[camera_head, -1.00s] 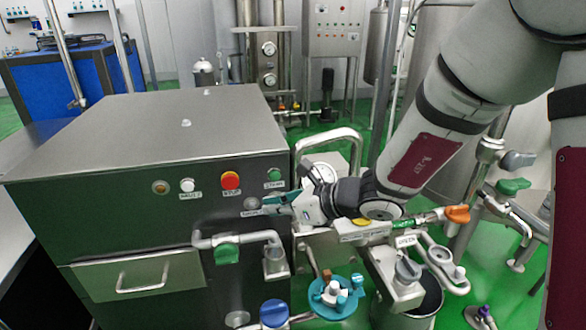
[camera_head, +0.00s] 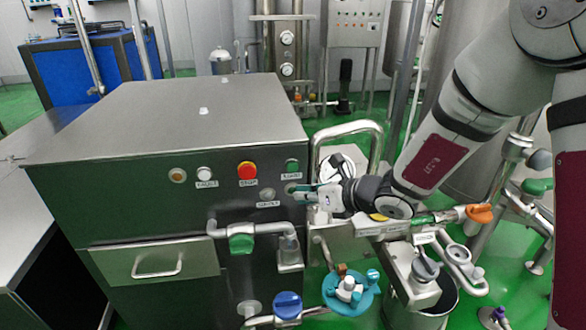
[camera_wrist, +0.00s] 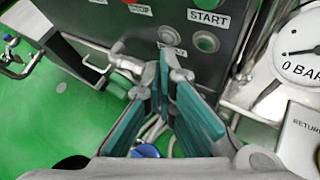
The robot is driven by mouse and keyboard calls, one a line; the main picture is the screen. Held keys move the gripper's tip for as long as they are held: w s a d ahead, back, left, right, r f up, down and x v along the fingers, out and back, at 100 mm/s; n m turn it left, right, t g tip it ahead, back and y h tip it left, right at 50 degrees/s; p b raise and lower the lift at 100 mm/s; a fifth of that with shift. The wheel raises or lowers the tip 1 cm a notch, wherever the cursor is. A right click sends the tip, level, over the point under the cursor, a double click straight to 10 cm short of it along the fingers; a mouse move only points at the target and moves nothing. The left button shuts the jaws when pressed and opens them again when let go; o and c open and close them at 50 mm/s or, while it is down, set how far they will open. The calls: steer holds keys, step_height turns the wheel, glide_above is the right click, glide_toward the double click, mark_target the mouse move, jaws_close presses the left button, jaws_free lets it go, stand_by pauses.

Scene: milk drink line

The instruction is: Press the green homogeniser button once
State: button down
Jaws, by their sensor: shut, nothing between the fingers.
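The green homogeniser button (camera_head: 292,165) is at the right end of the upper button row on the dark front of the steel homogeniser box, above a START label. My gripper (camera_head: 301,189) is shut and empty, with teal fingers. In the head view its tips are just below the label, apart from the green button. In the wrist view my gripper (camera_wrist: 172,68) points up at the panel. Whether the tips touch the panel I cannot tell.
A red stop button (camera_head: 247,171), a white button (camera_head: 204,173) and an amber lamp (camera_head: 178,175) are left of the green one. A grey round fitting (camera_head: 267,194) is lower. A bent pipe with a green valve (camera_head: 241,243) juts out below. A gauge (camera_wrist: 301,60) is at right.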

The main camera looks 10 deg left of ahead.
steer(key=w+a, duration=0.1)
steer(key=w, duration=0.5)
steer(key=shift+w+a+b, duration=0.15)
steer(key=shift+a+b, duration=0.15)
steer(key=shift+a, duration=0.1)
steer(key=shift+w, duration=0.15)
stand_by(1.0)
steer(key=shift+w+a, duration=0.15)
steer(key=shift+w, duration=0.15)
steer(key=shift+w+a, duration=0.1)
steer(key=shift+w, duration=0.3)
stand_by(0.7)
stand_by(0.4)
steer(key=shift+s+d, duration=0.2)
steer(key=shift+s, duration=0.65)
steer(key=shift+s, duration=0.1)
steer(key=s, duration=0.1)
steer(key=s+d, duration=0.1)
steer(key=s, duration=0.2)
steer(key=shift+s+d, duration=0.25)
steer(key=shift+s, duration=0.05)
